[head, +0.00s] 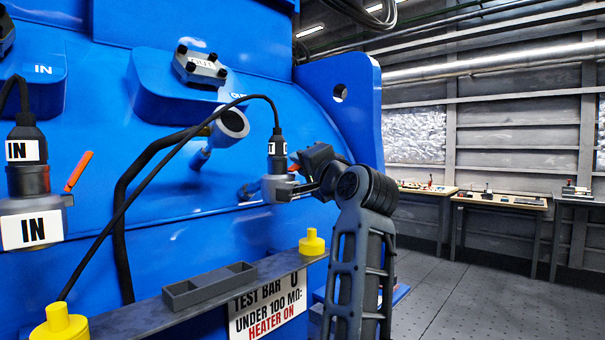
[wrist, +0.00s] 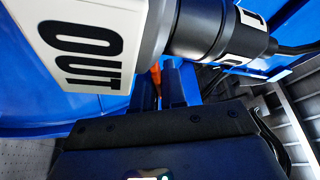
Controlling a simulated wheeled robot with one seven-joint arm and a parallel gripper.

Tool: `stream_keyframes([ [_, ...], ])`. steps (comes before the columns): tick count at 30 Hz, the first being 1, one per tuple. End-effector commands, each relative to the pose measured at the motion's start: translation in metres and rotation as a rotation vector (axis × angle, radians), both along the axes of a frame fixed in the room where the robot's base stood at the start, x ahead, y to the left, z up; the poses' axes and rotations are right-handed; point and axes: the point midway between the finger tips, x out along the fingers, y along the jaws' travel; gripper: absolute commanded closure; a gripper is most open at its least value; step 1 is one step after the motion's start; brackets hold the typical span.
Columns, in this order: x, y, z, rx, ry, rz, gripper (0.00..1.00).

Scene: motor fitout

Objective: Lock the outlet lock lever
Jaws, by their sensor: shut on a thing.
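The outlet box (head: 274,187) stands out from the blue motor casing in the head view, with a black plug (head: 277,150) upright in its top. In the wrist view, its white OUT label (wrist: 85,45) fills the upper left and the plug (wrist: 215,32) lies to the right. The orange outlet lock lever (wrist: 156,78) shows as a thin strip between the fingertips of my gripper (wrist: 162,92), which is shut on it.
The IN box (head: 35,222) at left has its own orange lever (head: 78,172), tilted up to the right. A black cable (head: 190,138) runs from the outlet plug. A grey shelf (head: 140,318) with yellow knobs (head: 312,243) lies below. Workbenches (head: 500,201) stand at far right.

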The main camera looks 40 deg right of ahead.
Motion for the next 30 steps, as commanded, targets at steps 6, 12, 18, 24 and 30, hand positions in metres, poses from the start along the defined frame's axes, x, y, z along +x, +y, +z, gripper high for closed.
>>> stream_keyframes([
  [6, 0.0, 0.003, 0.002, -0.208, -0.005, -0.002, 1.0],
  [12, 0.0, 0.008, 0.006, -0.392, -0.011, 0.0, 1.0],
  [18, -0.001, 0.013, 0.01, -0.554, -0.016, -0.001, 1.0],
  [24, 0.0, 0.017, 0.012, -0.671, -0.02, 0.001, 1.0],
  [30, 0.0, 0.02, 0.014, -0.743, -0.023, 0.002, 1.0],
])
